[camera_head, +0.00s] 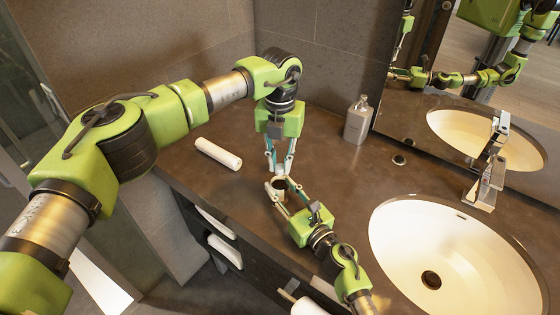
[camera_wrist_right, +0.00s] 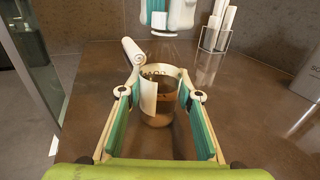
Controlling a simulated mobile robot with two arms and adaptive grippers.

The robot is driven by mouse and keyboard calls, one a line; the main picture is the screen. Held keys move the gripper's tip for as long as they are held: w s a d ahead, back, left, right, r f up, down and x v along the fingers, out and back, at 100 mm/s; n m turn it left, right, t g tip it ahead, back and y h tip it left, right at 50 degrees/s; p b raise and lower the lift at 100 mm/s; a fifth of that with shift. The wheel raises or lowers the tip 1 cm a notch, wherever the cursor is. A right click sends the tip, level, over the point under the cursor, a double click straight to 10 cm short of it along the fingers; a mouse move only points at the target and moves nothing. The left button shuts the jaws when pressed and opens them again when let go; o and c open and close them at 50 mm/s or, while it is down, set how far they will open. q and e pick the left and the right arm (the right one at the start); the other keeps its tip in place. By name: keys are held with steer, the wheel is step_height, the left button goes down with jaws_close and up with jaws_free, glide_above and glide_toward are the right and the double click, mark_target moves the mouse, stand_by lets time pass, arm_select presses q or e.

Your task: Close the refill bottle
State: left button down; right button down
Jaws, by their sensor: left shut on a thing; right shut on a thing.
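The refill bottle (camera_wrist_right: 158,112) is a brownish, wide-mouthed container with a pale label, upright on the counter. Its round rim also shows in the head view (camera_head: 279,183). My right gripper (camera_head: 277,190) is shut around it from the front; its two fingers flank it in the wrist view (camera_wrist_right: 160,95). My left gripper (camera_head: 279,170) points down just behind the bottle. It is shut on a small pale piece, likely the cap (camera_wrist_right: 164,33), seen at the top of the wrist view, apart from the bottle. In the head view that piece is hard to make out.
A white roll (camera_head: 218,153) lies on the counter at left. A grey dispenser bottle (camera_head: 357,120) stands by the mirror. A wire holder with white rolls (camera_wrist_right: 217,32) stands behind. The sink (camera_head: 400,225) and faucet (camera_head: 488,180) are at right.

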arm_select(q)
steer(key=m, duration=0.5)
steer(key=c, duration=1.8)
jaws_free()
steer(key=shift+c, duration=0.2)
step_height(320, 180, up, 12)
arm_select(e)
steer(key=c, duration=1.4)
jaws_free()
